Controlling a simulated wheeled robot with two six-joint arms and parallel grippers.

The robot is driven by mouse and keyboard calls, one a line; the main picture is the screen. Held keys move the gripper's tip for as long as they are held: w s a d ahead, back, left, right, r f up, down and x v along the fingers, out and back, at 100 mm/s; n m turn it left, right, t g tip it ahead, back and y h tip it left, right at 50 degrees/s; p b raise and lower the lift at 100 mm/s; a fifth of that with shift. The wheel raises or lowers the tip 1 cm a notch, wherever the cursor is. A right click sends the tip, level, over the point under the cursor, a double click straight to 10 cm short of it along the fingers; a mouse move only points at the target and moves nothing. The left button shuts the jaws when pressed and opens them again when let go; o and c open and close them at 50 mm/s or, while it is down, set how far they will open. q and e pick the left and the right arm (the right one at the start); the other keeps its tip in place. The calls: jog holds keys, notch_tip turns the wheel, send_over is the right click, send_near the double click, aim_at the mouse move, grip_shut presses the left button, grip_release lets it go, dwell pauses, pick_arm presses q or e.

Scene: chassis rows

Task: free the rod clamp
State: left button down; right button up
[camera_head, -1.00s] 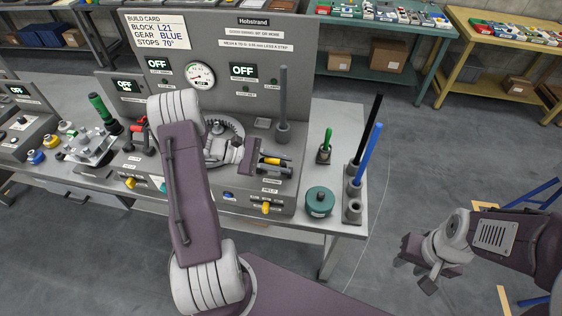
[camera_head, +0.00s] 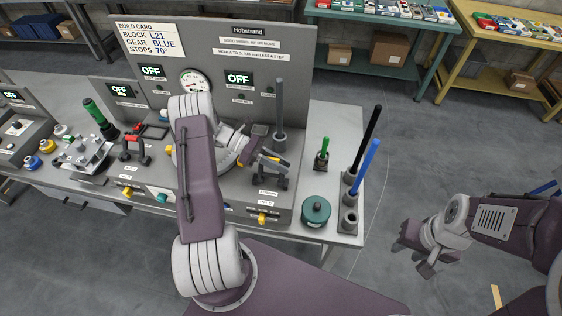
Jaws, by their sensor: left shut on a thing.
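The rod clamp (camera_head: 271,181) is a small dark bracket with a lever on the front right of the grey bench unit, behind a white label. My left gripper (camera_head: 256,153) is at the lever, shut on it. The lever slants up from the bracket, and its grip is mostly hidden by my jaws. A grey rod (camera_head: 280,105) stands upright in a holder just behind the clamp. My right gripper (camera_head: 428,264) hangs over open floor, away from the bench; its jaw opening is unclear.
A black rod (camera_head: 367,138) and a blue rod (camera_head: 364,166) stand in holders at the bench's right edge. A teal round pot (camera_head: 315,211) and a green-handled tool (camera_head: 323,154) stand left of them. A red-handled clamp (camera_head: 134,143) is left of my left arm.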

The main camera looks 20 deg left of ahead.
pick_arm(q)
jog(key=shift+w+a+f+n, duration=0.1)
jog(key=shift+w+f+n, duration=0.1)
jog(key=shift+w+n, duration=0.15)
pick_arm(e)
jog(key=shift+w+a+f, duration=0.1)
jog(key=shift+w, duration=0.2)
pick_arm(q)
jog(key=shift+f, duration=0.1)
pick_arm(e)
jog(key=shift+w, duration=0.1)
pick_arm(q)
jog(key=c, duration=1.4)
grip_release()
jog(key=shift+o, duration=0.6)
jog(key=shift+w+f, duration=0.1)
pick_arm(e)
jog(key=shift+w, duration=0.2)
pick_arm(q)
jog(key=shift+a+b, duration=0.35)
jog(key=shift+a, duration=0.05)
jog(key=b+v, duration=0.2)
jog(key=v, duration=0.6)
jog(key=shift+w+b, duration=0.15)
jog(key=shift+b, duration=0.15)
jog(key=shift+a, duration=0.15)
pick_arm(e)
notch_tip(320, 180, down, 3)
jog(key=shift+s+f, duration=0.1)
